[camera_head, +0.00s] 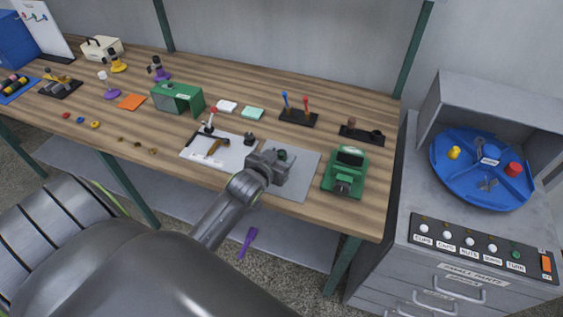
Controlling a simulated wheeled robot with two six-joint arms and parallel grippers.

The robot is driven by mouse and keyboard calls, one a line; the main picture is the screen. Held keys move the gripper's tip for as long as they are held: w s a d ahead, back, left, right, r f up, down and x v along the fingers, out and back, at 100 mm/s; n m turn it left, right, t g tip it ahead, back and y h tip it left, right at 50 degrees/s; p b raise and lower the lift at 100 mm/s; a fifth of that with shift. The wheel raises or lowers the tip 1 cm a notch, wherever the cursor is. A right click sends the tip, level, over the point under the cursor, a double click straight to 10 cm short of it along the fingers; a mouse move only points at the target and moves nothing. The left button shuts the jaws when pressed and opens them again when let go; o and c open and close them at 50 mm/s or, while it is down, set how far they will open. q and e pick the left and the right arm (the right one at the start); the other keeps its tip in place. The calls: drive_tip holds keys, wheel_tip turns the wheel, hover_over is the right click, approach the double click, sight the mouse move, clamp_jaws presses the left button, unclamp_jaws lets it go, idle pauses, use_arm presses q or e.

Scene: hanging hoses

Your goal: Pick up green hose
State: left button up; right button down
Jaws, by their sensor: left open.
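No green hose can be clearly made out in the head view. A thin green curved strip (108,196) shows at the left, beside my large grey arm link; I cannot tell whether it is part of a hose. My left gripper (279,163) is over the workbench, above the edge of a grey mat (295,184). It is open, and no hose shows between its fingers. A small dark green spot shows at its fingertips, too small to identify. My right gripper is not in view.
The wooden workbench (340,104) holds a green machine (345,172), a green box (176,98), a white board (228,157) and several small tools. A grey cabinet (420,262) with a blue round tray (470,180) stands at the right. A purple object (247,242) lies below the bench.

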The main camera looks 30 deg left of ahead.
use_arm(q)
drive_tip(key=shift+w+a+f, duration=0.1)
drive_tip(key=shift+w+f, duration=0.2)
drive_tip(key=shift+w, duration=0.3)
drive_tip(key=c, duration=1.1)
drive_tip(key=shift+o, duration=0.2)
